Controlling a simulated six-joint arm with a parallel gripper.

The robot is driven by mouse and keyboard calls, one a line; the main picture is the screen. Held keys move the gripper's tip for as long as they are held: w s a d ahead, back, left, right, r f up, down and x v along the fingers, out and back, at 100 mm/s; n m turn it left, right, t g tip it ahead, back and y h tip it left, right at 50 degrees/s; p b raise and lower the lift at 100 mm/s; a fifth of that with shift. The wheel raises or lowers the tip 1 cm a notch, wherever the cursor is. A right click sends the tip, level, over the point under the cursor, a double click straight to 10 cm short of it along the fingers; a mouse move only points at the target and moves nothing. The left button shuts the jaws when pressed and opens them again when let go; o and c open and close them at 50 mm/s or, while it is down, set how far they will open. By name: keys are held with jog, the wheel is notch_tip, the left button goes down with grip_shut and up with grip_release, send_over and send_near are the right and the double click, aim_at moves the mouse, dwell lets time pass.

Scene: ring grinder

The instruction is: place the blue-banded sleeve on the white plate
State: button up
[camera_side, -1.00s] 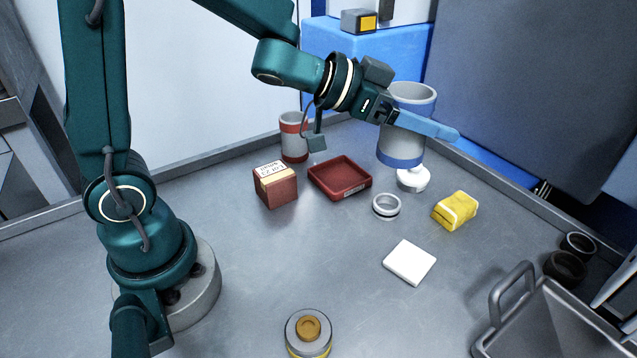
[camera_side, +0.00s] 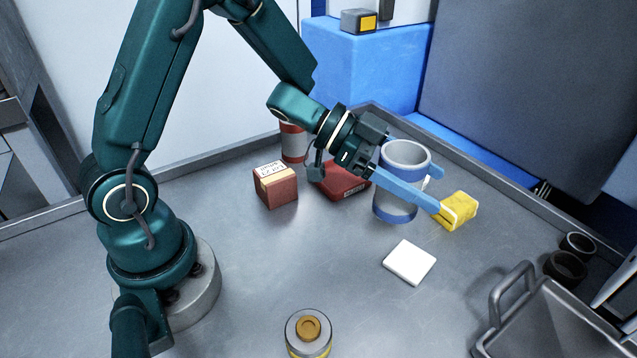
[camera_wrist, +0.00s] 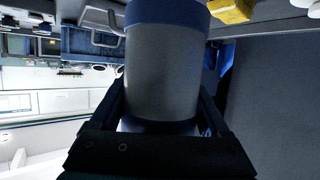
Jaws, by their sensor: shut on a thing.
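The blue-banded sleeve (camera_side: 394,206) is a grey, open-topped cylinder with a blue band at its lower end. My gripper (camera_side: 438,190) is shut on it, with one blue finger along each side. The sleeve looks upright, and I cannot tell whether its bottom touches the table. In the wrist view the sleeve (camera_wrist: 165,75) fills the middle between the dark fingers, its blue band at the top edge. The white plate (camera_side: 409,262) lies flat and bare on the table, nearer the camera than the sleeve and apart from it.
A yellow packet (camera_side: 461,208) lies close by the fingertips. A yellow-banded round part (camera_side: 308,332) is at the front. A grey handled bin (camera_side: 545,320) stands right.

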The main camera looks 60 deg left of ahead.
jog(key=shift+w+d+f, duration=0.1)
jog(key=shift+d+f, duration=0.75)
jog(key=shift+f, duration=0.35)
jog(key=shift+d+f, duration=0.9)
jog(key=shift+f, duration=0.25)
jog(key=shift+w+d+f, duration=0.1)
jog(key=shift+d+f, duration=0.75)
jog(key=shift+f, duration=0.35)
jog(key=shift+f, duration=0.1)
jog(key=o, duration=1.4)
